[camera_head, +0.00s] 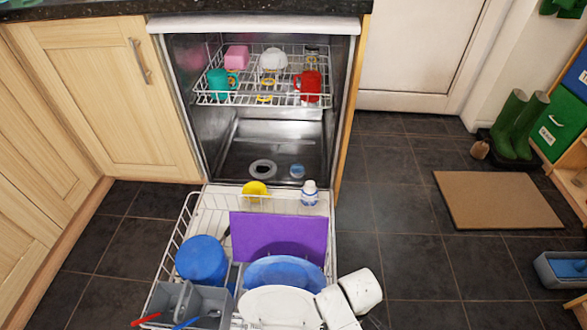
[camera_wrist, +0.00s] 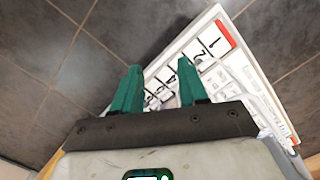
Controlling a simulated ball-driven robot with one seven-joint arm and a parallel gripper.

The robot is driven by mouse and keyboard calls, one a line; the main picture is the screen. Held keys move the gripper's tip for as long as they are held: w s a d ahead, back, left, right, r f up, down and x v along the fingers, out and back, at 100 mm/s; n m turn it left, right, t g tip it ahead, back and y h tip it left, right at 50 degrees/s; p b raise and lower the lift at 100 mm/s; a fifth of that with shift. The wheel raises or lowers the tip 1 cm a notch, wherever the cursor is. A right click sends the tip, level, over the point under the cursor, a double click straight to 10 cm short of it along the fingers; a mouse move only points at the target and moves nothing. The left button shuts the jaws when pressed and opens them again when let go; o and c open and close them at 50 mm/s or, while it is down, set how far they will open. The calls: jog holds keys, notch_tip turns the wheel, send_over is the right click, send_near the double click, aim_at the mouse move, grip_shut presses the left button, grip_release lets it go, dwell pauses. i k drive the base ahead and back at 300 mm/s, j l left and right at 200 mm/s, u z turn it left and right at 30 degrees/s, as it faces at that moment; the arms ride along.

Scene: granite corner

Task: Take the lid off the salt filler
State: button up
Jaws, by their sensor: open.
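In the head view, a small round blue cap (camera_head: 297,171) sits on the steel floor of the dishwasher tub, at the right. It looks like the lid of the salt filler, seated, but it is small in view. A pale ring with a dark centre (camera_head: 263,168) lies to its left, perhaps the filter. My gripper (camera_wrist: 160,66) is open in the wrist view, with two green fingers apart and nothing between them. The wrist view does not show the cap. In the head view, parts of my white arm show at the bottom, over the lower rack; the fingers cannot be made out.
The dishwasher door is down, with the lower rack (camera_head: 170,238) pulled out before the tub. It holds a purple board (camera_head: 278,237), blue pot (camera_head: 202,261), plates and cutlery basket. The upper rack (camera_head: 215,97) holds cups. A white numbered panel (camera_wrist: 222,62) lies beyond my fingers.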

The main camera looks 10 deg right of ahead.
aim_at(297, 169)
jog(key=i+l+u, duration=0.15)
jog(key=i+l, duration=0.35)
jog(key=i+l+u, duration=0.15)
jog(key=i+l, duration=0.35)
jog(key=i+l+u, duration=0.15)
jog(key=i+l, duration=0.3)
jog(key=l, duration=0.15)
jog(key=i+l+u, duration=0.6)
jog(key=u, duration=0.15)
jog(key=i+l, duration=0.4)
jog(key=l, duration=0.15)
